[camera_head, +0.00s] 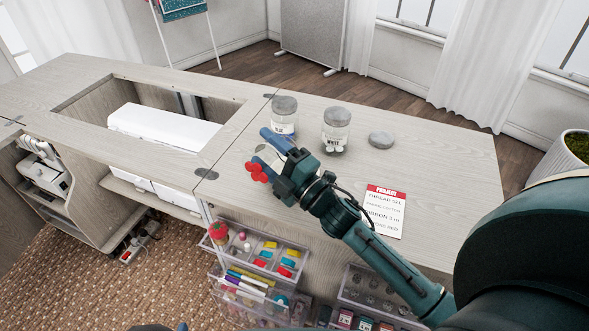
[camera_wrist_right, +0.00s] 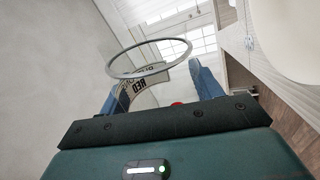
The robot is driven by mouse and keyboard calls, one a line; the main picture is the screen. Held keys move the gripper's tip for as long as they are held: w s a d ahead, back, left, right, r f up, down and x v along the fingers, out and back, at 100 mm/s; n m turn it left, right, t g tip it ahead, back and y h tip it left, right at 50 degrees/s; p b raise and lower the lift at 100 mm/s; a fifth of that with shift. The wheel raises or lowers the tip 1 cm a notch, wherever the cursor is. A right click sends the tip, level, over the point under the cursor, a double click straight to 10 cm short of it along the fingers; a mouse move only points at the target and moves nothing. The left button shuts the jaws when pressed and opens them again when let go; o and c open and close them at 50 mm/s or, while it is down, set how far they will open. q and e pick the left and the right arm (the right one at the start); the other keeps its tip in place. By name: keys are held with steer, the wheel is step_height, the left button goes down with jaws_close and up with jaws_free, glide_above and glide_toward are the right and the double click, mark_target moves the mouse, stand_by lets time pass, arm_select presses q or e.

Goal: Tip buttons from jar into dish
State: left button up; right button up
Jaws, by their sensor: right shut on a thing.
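My right gripper (camera_head: 268,148) is shut on a clear jar above the cabinet top. The jar's label (camera_wrist_right: 138,88) reads RED in the right wrist view, and its round open rim (camera_wrist_right: 150,58) has no lid on it. Red buttons (camera_head: 257,172) show at the lower left of the gripper in the head view; a little red also shows between the fingers (camera_wrist_right: 177,103) in the wrist view. The jar looks tilted, but its exact angle is hard to tell. I cannot make out a dish; the gripper and jar cover part of the top.
Two lidded jars, one labelled BLUE (camera_head: 283,122) and one WHITE (camera_head: 335,130), stand behind the gripper. A loose grey lid (camera_head: 381,140) lies to their right. A project card (camera_head: 385,211) lies beside my right forearm. The sewing well (camera_head: 85,93) opens at left; shelves (camera_head: 262,262) hang below the front edge.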

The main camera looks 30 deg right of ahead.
arm_select(q)
steer(key=shift+s+f, duration=0.1)
arm_select(e)
steer(key=shift+w+d+f+m+h, duration=0.1)
steer(key=shift+d+f+m+h, duration=0.15)
steer(key=shift+m, duration=0.65)
arm_select(q)
steer(key=shift+d+g+p, duration=0.1)
steer(key=shift+g+p, duration=0.2)
steer(key=shift+p, duration=0.1)
arm_select(e)
steer(key=shift+r+h, duration=0.15)
steer(key=shift+h, duration=0.1)
arm_select(q)
steer(key=shift+r, duration=0.2)
arm_select(e)
steer(key=shift+d+m, duration=0.15)
steer(key=shift+m, duration=0.35)
